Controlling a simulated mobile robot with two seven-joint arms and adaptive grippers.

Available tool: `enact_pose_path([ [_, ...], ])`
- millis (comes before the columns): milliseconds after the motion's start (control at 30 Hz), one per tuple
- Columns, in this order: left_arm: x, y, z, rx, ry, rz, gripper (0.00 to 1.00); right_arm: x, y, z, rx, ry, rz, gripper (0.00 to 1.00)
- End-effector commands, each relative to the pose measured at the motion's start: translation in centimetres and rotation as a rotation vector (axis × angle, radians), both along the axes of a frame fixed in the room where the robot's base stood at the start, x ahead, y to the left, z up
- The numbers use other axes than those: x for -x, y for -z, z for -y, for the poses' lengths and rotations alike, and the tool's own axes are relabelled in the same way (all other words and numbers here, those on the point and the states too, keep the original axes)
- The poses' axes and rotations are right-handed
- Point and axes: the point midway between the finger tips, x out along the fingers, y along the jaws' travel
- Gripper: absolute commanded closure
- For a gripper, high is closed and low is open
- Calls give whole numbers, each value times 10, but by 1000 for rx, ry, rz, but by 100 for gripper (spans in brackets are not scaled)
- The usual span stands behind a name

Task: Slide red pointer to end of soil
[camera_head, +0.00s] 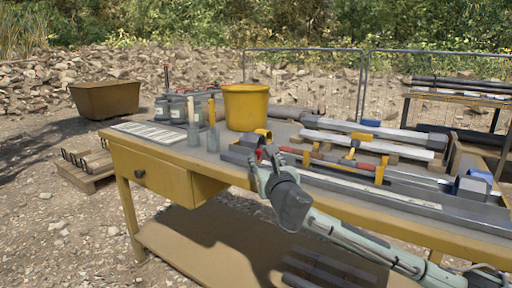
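A long grey channel (390,197) lies along the front of the yellow workbench (150,155). A small red piece (259,155), which may be the red pointer, shows at the channel's left part, right at my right gripper's fingertips. My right gripper (264,160) reaches in from the lower right over the bench's front edge. Its wrist and body cover part of the channel, and the fingers are too small to tell whether they are open or touch the red piece. I cannot make out the soil or its end. My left gripper is not in view.
A red and yellow bar tool (331,161) stands just behind the channel. A yellow bucket (246,107), two upright trowel-like tools with yellow and wooden handles (212,126) and a pale board (152,132) are on the bench. A blue-topped block (476,184) is at the right end.

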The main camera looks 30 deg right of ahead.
Motion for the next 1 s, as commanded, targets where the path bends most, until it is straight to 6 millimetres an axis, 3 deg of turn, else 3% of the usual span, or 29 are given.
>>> enact_pose_path([
  [400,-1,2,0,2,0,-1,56,-57,-1,24,-2,2,1,61],
  [800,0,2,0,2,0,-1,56,-67,0,27,0,0,0,61],
  [1000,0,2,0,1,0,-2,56,-66,0,27,0,0,0,84],
])
